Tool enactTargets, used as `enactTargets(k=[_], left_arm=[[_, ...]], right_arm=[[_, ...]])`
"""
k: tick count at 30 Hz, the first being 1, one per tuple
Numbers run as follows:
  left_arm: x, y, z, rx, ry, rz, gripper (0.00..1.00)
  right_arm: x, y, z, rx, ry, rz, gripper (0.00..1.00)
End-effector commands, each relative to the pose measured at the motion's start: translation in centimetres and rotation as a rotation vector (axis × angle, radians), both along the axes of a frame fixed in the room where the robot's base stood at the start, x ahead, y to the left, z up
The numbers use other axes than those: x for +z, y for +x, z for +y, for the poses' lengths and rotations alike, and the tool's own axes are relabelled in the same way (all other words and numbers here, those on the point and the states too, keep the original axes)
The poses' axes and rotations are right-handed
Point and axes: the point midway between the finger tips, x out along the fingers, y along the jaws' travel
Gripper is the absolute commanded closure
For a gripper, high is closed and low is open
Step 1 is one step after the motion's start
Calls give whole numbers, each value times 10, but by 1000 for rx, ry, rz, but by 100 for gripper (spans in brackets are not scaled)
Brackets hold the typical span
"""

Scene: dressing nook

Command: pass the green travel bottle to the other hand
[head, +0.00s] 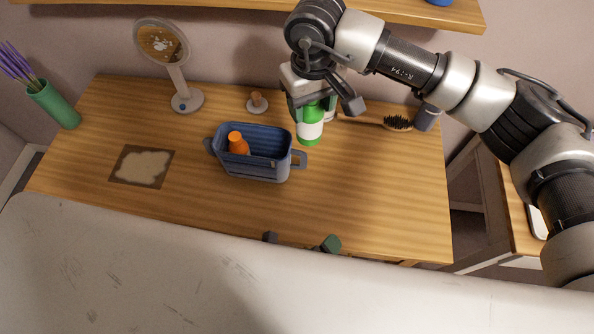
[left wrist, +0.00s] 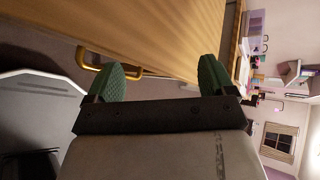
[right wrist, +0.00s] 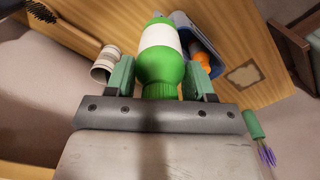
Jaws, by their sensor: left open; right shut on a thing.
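The green travel bottle (head: 310,124) with a white band hangs from my right gripper (head: 312,100) above the table, to the right of the blue basket. In the right wrist view the bottle (right wrist: 161,52) sits between the two green finger pads of my right gripper (right wrist: 161,80), gripped at its narrower ribbed end. My left gripper (left wrist: 155,82) is open and empty. In the head view only its fingertips (head: 302,241) show at the table's front edge, partly hidden by my own body.
A blue basket (head: 252,174) holding an orange bottle (head: 238,143) stands mid-table. The table (head: 370,200) is clear at front right.

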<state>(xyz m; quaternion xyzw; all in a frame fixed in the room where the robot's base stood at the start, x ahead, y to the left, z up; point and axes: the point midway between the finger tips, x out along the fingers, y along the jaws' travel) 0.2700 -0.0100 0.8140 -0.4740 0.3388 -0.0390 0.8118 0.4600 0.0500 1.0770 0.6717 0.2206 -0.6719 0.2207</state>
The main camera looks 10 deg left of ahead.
Motion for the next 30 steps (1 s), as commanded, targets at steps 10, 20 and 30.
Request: enactTargets(k=[10, 20, 30], left_arm=[[166, 63, 43, -27, 730, -643, 16], [213, 76, 64, 21, 994, -763, 16], [214, 134, 59, 21, 990, -765, 16]], right_arm=[[0, 0, 0, 0, 0, 0, 73], [0, 0, 0, 0, 0, 0, 73], [0, 0, 0, 0, 0, 0, 73]])
